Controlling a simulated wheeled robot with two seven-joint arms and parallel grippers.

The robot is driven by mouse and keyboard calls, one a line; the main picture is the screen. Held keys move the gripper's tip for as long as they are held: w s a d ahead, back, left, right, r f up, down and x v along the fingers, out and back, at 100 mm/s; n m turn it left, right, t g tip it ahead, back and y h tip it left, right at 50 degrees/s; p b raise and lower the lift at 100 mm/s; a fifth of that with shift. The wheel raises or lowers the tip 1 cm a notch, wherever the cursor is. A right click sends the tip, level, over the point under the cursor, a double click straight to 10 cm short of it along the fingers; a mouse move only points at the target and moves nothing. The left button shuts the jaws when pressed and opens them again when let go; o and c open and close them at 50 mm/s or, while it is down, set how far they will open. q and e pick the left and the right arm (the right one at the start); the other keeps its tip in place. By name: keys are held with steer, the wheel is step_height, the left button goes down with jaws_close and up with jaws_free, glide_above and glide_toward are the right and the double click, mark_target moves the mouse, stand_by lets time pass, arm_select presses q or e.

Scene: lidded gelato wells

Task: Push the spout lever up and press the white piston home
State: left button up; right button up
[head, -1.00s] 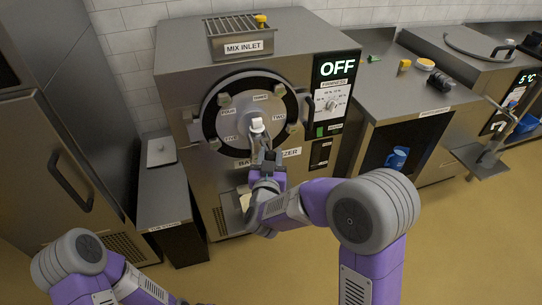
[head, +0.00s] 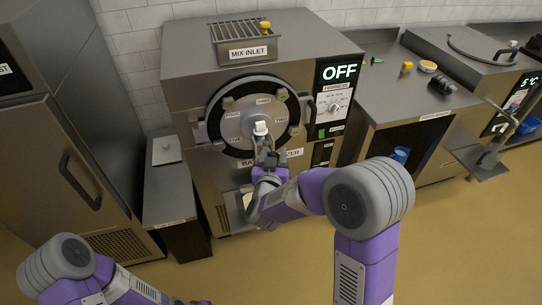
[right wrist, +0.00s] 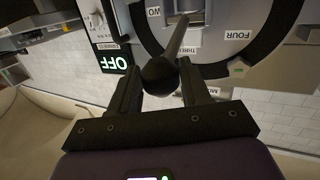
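The batch freezer (head: 190,110) stands at the back with its round door (head: 232,112) facing me. A white piston (head: 260,128) shows at the lower right of the door, with its cap standing out above the spout. The spout lever (right wrist: 180,35) is a metal rod ending in a black ball knob (right wrist: 160,76). My right gripper (head: 267,161) is just below the piston. In the right wrist view its fingers (right wrist: 162,82) lie on both sides of the knob, seemingly touching it. My left arm is at the lower left in the head view; its gripper is out of view.
The freezer's display (head: 340,72) reads OFF. A steel counter (head: 385,85) with a small yellow item (head: 407,67) and a blue cup (head: 400,155) below stands right. A low cabinet (head: 168,195) stands left. The floor in front is clear.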

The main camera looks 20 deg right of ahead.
steer(key=shift+o, duration=0.9)
steer(key=shift+a+f, duration=0.1)
steer(key=p+v, duration=0.1)
steer(key=v, duration=0.6)
steer(key=shift+s, duration=0.3)
